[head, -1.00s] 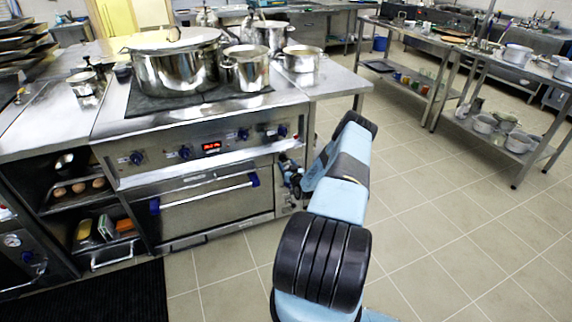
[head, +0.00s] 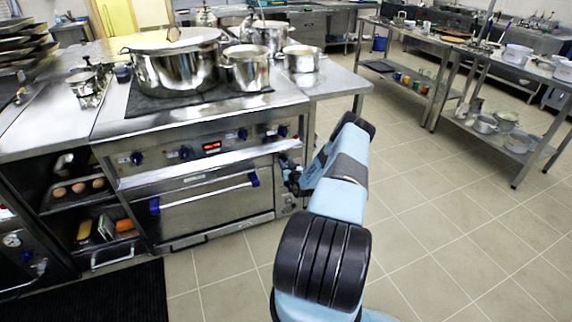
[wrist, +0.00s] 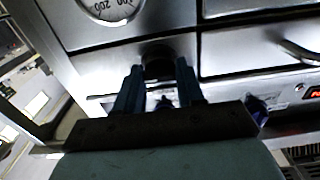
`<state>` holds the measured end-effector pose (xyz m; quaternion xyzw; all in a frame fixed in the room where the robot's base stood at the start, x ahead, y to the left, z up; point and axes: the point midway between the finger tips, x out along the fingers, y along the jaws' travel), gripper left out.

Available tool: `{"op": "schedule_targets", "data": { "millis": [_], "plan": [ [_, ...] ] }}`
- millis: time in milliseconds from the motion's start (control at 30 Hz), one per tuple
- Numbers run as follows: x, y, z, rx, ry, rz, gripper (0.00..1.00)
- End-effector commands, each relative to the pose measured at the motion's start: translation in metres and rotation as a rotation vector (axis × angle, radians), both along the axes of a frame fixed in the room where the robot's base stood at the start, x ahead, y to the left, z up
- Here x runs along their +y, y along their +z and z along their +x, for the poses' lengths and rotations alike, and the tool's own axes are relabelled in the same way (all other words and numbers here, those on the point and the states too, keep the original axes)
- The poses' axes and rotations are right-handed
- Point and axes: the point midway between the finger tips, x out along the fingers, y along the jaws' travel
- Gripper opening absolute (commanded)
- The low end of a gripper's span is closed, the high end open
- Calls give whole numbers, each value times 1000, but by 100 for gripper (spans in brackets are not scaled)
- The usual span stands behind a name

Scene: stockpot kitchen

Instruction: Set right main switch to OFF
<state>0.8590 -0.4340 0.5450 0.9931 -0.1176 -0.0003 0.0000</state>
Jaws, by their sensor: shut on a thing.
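My gripper (wrist: 159,70) shows in the wrist view with its two dark blue fingers on either side of a round dark knob (wrist: 157,61). The fingers are shut on this knob, which sits on the steel front panel; I take it to be the main switch. Its pointer and any OFF mark cannot be read. In the head view my gripper (head: 290,174) is at the right end of the stove front, beside the oven door. The arm and gripper hide the switch there.
The stove (head: 205,150) has several blue-black knobs and a red display (head: 211,146). The oven handle (head: 205,191) is close left of my gripper. A large stockpot (head: 175,70) stands on top. A round gauge (wrist: 112,6) is near the knob.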

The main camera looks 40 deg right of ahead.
Motion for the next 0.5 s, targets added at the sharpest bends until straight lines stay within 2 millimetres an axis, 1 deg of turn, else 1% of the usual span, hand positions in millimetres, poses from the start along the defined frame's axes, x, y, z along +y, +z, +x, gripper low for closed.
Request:
{"op": "schedule_targets", "data": {
  "millis": [33,100,333,500],
  "plan": [
    [0,0,0,0,0,0,12],
    [0,0,0,0,0,0,8],
    [1,0,0,6,2,-23,8],
    [1,0,0,22,2,-93,8]
  ]
}}
